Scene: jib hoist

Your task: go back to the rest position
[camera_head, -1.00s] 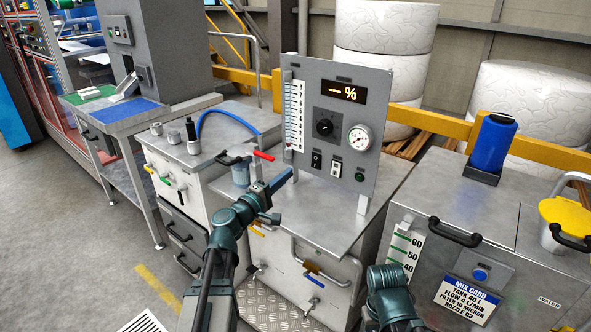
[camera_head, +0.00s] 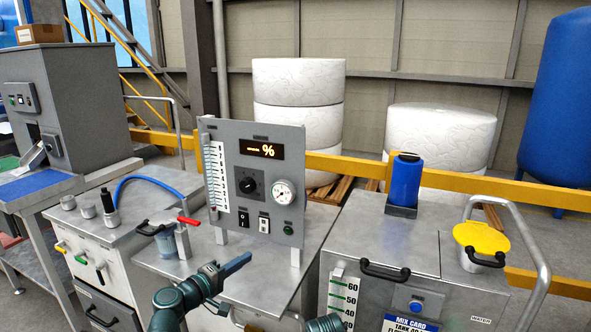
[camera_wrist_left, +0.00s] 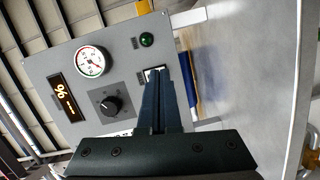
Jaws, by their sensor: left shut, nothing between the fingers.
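My left gripper (camera_head: 236,266) is shut and empty. It is in front of the grey control panel (camera_head: 228,150) and low over the front part of the steel bench top (camera_head: 200,262). In the left wrist view, its closed fingers (camera_wrist_left: 158,100) point toward the panel and cover part of a switch, with the dial gauge (camera_wrist_left: 91,61), black knob (camera_wrist_left: 105,104) and green button (camera_wrist_left: 146,40) clear of them. A dark green piece of my right arm (camera_head: 326,324) shows at the bottom edge. My right gripper is not in view.
A metal mixing tank (camera_head: 372,240) with a blue cylinder (camera_head: 405,180) and a yellow lid (camera_head: 481,238) stands to the right. A cup (camera_head: 166,240) and a red-handled valve (camera_head: 186,222) are left of the panel. A yellow rail (camera_head: 332,162) runs behind.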

